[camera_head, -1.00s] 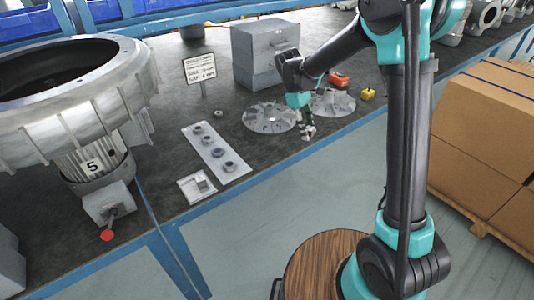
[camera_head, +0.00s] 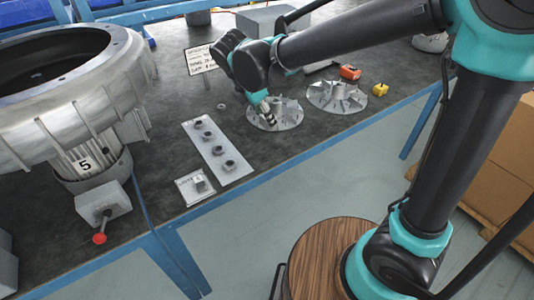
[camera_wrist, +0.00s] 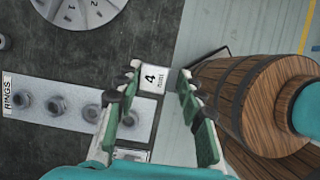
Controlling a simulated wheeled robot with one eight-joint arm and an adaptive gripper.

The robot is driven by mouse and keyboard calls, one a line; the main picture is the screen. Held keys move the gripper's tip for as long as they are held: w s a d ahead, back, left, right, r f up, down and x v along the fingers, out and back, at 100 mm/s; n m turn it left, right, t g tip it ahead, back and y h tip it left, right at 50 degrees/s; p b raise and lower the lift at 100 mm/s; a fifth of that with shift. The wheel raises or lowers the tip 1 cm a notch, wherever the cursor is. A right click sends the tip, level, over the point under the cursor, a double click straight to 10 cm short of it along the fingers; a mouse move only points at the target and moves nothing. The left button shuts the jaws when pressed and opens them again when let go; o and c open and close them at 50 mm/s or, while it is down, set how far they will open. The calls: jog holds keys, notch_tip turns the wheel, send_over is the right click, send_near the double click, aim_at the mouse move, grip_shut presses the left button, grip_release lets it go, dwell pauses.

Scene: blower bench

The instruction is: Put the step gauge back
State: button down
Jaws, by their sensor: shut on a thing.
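My gripper (camera_wrist: 160,74) is shut on a small pale block marked "4 mm", the step gauge (camera_wrist: 152,78), held between the fingertips. In the head view my gripper (camera_head: 268,106) is above or beside the left finned disc (camera_head: 288,118); the gauge is too small to make out there. A white card (camera_head: 184,190) with a small grey piece on it lies near the bench's front edge, left of and nearer than my gripper. Part of a pale plate (camera_wrist: 130,155) shows low in the wrist view, mostly hidden by the gripper.
A pale strip with several rings (camera_head: 216,150) lies between the card and the left disc. A second finned disc (camera_head: 338,97), orange and yellow pieces and a small sign (camera_head: 200,60) stand farther back. The large housing (camera_head: 70,90) fills the left.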

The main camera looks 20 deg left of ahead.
aim_at(270, 158)
notch_tip(270, 158, down, 15)
jog(key=shift+f, duration=0.1)
dwell(0.4)
jog(key=shift+f, duration=0.1)
jog(key=c, duration=1)
grip_release()
jog(key=shift+o, duration=0.2)
